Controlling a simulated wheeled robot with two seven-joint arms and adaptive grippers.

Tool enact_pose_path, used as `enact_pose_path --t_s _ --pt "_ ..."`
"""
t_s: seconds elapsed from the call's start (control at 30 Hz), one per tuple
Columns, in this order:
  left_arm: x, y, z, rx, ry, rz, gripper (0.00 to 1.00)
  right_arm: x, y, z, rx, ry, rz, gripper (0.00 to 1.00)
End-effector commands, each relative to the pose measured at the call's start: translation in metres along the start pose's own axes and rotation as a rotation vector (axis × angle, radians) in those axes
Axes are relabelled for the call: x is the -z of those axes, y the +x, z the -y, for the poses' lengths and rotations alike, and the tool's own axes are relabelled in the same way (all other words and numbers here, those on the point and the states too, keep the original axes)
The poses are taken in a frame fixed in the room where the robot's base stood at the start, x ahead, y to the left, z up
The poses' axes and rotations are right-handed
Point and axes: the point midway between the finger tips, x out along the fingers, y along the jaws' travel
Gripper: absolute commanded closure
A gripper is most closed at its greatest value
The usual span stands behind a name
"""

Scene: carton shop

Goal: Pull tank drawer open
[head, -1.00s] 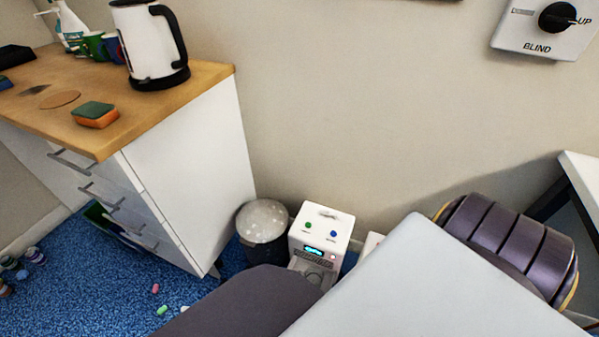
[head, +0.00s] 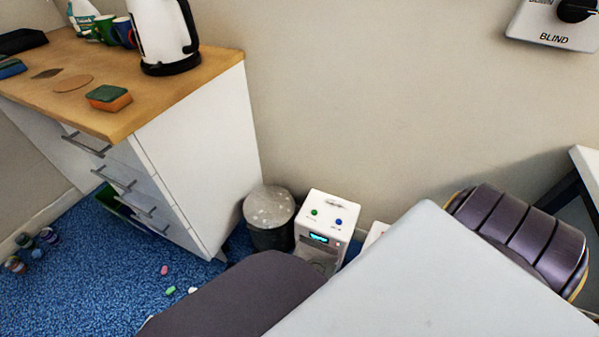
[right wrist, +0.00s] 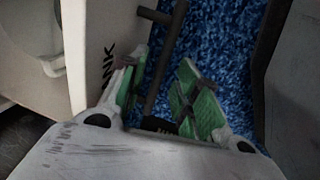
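In the right wrist view, a pale drawer front (right wrist: 105,50) carries dark lettering that ends in "NK"; the rest of the word is hidden. A dark bar handle (right wrist: 165,60) stands off from it. My right gripper (right wrist: 160,88) is open, with its green-padded fingers on either side of the bar. I cannot tell whether either finger touches it. The lower end of the bar is hard to make out. No drawer marked as the tank shows in the head view. My left gripper is in neither current view.
A white cabinet (head: 200,150) with several bar-handled drawers stands at the left under a wooden worktop (head: 200,88). A grey bin (head: 269,220) and a white machine (head: 325,232) with a lit screen stand by the wall. Small pills and jars lie on the blue carpet (head: 90,275).

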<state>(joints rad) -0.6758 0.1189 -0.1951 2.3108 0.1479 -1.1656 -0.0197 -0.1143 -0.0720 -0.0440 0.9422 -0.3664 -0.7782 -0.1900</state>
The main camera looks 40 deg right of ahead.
Motion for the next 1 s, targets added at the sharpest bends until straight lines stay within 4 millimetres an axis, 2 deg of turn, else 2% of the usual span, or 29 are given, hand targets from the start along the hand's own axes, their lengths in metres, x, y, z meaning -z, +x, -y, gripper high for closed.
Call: enact_pose_path --t_s 0.37,1.0 --pt "0.001 -0.001 0.0 0.0 -0.002 -0.002 0.6 0.0 -0.008 -0.002 -0.001 0.0 0.0 0.68" --pt "0.002 -0.001 0.0 0.0 -0.003 -0.003 0.6 -0.001 -0.046 -0.009 0.0 0.001 0.001 0.68"
